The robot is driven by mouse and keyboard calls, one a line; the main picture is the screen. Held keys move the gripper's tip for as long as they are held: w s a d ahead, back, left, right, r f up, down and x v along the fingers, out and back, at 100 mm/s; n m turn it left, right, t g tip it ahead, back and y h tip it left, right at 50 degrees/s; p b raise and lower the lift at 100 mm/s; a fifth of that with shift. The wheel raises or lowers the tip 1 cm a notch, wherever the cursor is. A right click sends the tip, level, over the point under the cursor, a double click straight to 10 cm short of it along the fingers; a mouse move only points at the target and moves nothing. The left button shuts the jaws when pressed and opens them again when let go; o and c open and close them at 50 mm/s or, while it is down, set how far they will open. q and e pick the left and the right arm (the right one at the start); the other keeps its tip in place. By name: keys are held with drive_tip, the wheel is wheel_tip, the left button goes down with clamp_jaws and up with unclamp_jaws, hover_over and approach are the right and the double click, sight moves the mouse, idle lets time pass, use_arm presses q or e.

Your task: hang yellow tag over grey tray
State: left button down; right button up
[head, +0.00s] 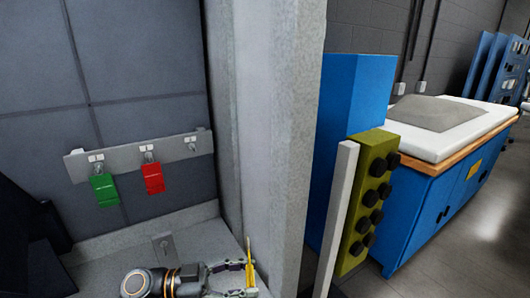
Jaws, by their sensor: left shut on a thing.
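My left gripper (243,266) is low in the head view and shut on the yellow tag (250,279). The tag shows as a thin upright strip, nearly edge-on. A light grey rail (120,158) with several hooks is on the dark panel, up and left of the gripper. A green tag (104,190) hangs from its left hook and a red tag (152,178) from its middle hook. The right hook (191,144) is bare. I cannot clearly make out a grey tray; a small grey plate (163,247) stands on the ledge below the rail. My right gripper is not in view.
A thick grey post (279,120) stands just right of the gripper. Beyond it are a blue cabinet (357,95), an olive block with black knobs (377,145) and a blue bench (432,205) bearing a flat grey slab (437,112). Space before the rail is clear.

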use_arm(q)
drive_tip(key=w+f+n+t+y, duration=0.2)
drive_tip(key=w+n+t, duration=0.2)
drive_tip(key=w+t, duration=0.15)
drive_tip(key=w+a+f+n+t+y, duration=0.2)
drive_tip(key=a+f+n+t+y, duration=0.7)
drive_tip(key=a+n+y, duration=0.3)
drive_tip(key=a+t+y, duration=0.1)
drive_tip(key=y, duration=0.2)
drive_tip(key=shift+a+f+n+y, duration=0.15)
drive_tip(key=shift+f+n+y, duration=0.15)
drive_tip(key=shift+y, duration=0.1)
